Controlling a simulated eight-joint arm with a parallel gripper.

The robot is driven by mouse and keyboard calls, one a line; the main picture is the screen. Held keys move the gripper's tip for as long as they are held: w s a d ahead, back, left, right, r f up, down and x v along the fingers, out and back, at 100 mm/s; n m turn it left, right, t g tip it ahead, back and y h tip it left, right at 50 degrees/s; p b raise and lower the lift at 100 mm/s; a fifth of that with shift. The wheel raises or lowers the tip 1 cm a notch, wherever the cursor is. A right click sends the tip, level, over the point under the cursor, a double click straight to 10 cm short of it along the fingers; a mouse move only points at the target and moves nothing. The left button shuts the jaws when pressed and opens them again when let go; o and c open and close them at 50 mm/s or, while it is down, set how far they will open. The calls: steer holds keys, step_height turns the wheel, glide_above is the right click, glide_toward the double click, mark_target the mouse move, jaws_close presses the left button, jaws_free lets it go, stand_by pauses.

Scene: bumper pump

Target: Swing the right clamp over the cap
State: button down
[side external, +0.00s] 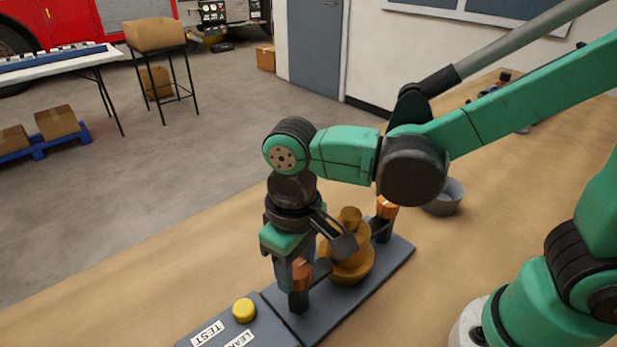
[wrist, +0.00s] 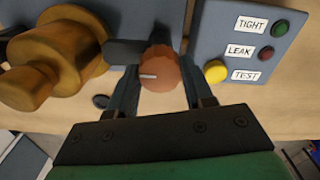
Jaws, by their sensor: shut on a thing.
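The brass-coloured pump body with its stepped cap (side external: 350,215) stands upright on a grey base plate (side external: 398,258). In the wrist view the brass piece (wrist: 62,50) is at the left. My gripper (side external: 300,272) points down at the clamp nearer the button panel. Its fingers (wrist: 160,85) are shut on that clamp's orange knob (wrist: 160,70), one on each side. The clamp's dark arm (wrist: 122,52) reaches from the knob toward the brass flange; I cannot tell whether it overlaps it. The other clamp's orange knob (side external: 387,207) is on the far side of the pump.
A panel with a yellow button (side external: 243,310) adjoins the base; the wrist view shows its TIGHT, LEAK and TEST labels, with a green (wrist: 280,28) and a red light (wrist: 266,53). A grey bowl (side external: 445,196) stands behind on the wooden bench. Bench in front of the base is clear.

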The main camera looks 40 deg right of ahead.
stand_by(0.3)
steer(key=shift+c, duration=1.7)
jaws_free()
steer(key=shift+r, duration=2.8)
steer(key=shift+f, duration=0.1)
step_height(320, 180, down, 5)
steer(key=shift+f, duration=0.25)
steer(key=shift+n, duration=0.5)
